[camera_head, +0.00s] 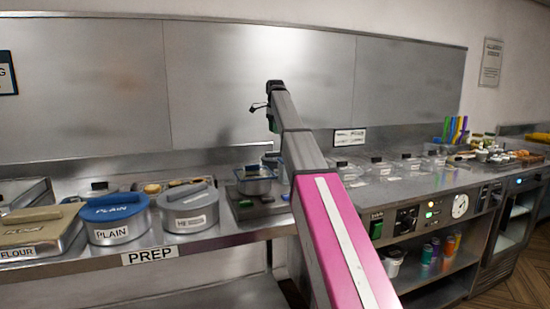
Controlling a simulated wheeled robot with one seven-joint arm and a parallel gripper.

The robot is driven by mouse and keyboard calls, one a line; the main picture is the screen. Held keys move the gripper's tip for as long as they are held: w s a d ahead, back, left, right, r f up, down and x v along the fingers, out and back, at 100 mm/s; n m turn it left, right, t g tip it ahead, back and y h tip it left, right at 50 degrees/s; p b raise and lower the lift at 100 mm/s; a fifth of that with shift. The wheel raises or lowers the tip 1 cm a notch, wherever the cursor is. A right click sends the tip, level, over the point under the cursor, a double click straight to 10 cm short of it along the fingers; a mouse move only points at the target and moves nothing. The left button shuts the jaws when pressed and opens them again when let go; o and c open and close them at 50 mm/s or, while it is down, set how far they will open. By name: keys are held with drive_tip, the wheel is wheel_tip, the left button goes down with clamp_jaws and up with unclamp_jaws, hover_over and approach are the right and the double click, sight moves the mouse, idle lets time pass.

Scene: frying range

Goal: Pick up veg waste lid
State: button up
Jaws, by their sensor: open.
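No lid in view carries a readable veg waste label, so I cannot tell which one it is. On the left counter stand a tan-lidded tub marked FLOUR (36,232), a blue-lidded tub marked PLAIN (112,216) and a grey-lidded tub (187,206) with a partly readable label. A small clear container with a blue rim (255,181) sits on a dark scale-like base behind my arm's left side. My gripper (258,107) is small and dark at the far end of my raised arm, well above the counter and apart from the tubs. It holds nothing that I can see.
Several clear lidded containers (408,165) line the back of the right counter, partly hidden by my arm. Coloured upright items (455,129) stand farther right. A steel backsplash (112,95) rises behind. The PREP label (149,256) marks the left counter's front edge. Air above the counter is free.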

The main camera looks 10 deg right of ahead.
sight(276, 156)
drive_tip(key=shift+d+f, duration=0.15)
drive_tip(key=shift+f, duration=2.45)
drive_tip(key=shift+d+f, duration=0.1)
drive_tip(key=shift+f, duration=2.5)
drive_tip(key=shift+f, duration=0.2)
clamp_jaws()
